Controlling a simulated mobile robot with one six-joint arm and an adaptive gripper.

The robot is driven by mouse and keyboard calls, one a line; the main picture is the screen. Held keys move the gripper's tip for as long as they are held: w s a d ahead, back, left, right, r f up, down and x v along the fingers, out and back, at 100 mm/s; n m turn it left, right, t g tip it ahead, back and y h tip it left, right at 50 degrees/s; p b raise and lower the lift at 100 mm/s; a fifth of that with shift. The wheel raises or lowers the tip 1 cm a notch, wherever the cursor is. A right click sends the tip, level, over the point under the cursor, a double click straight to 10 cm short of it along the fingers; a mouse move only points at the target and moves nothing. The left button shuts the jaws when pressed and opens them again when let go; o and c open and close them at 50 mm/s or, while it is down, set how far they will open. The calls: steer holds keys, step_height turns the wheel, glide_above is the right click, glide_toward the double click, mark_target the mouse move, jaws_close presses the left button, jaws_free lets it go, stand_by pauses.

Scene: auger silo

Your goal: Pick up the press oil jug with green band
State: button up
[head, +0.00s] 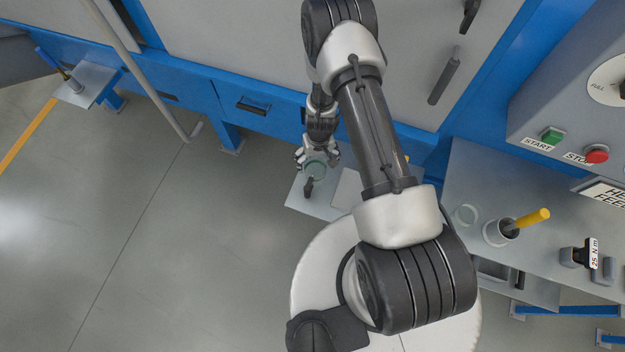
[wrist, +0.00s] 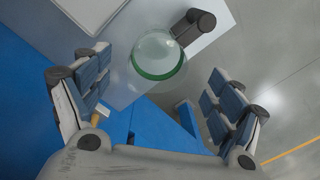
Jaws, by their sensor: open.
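The press oil jug (head: 315,172) is a clear, rounded vessel with a green band and a dark grip or spout at its side. It stands on a small grey shelf (head: 297,200) against the blue machine frame. In the wrist view the jug (wrist: 157,50) shows from above, its green band on the near side and the dark part at upper right. My gripper (head: 317,157) is over the jug, fingers spread. In the wrist view the open gripper (wrist: 158,68) has one padded finger on each side of the jug, with visible gaps. I see no contact.
A pale flat block or pad (head: 347,188) lies on the shelf beside the jug. Open floor (head: 170,250) spreads at left.

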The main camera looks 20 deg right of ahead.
steer(key=b, duration=0.2)
glide_toward(315, 168)
steer(key=s+f, duration=0.1)
steer(key=s+a+f, duration=0.1)
steer(key=s+f, duration=0.1)
steer(key=shift+s+a, duration=0.1)
steer(key=shift+s, duration=0.1)
steer(key=shift+c, duration=0.2)
steer(key=c, duration=1.2)
steer(key=shift+r, duration=0.1)
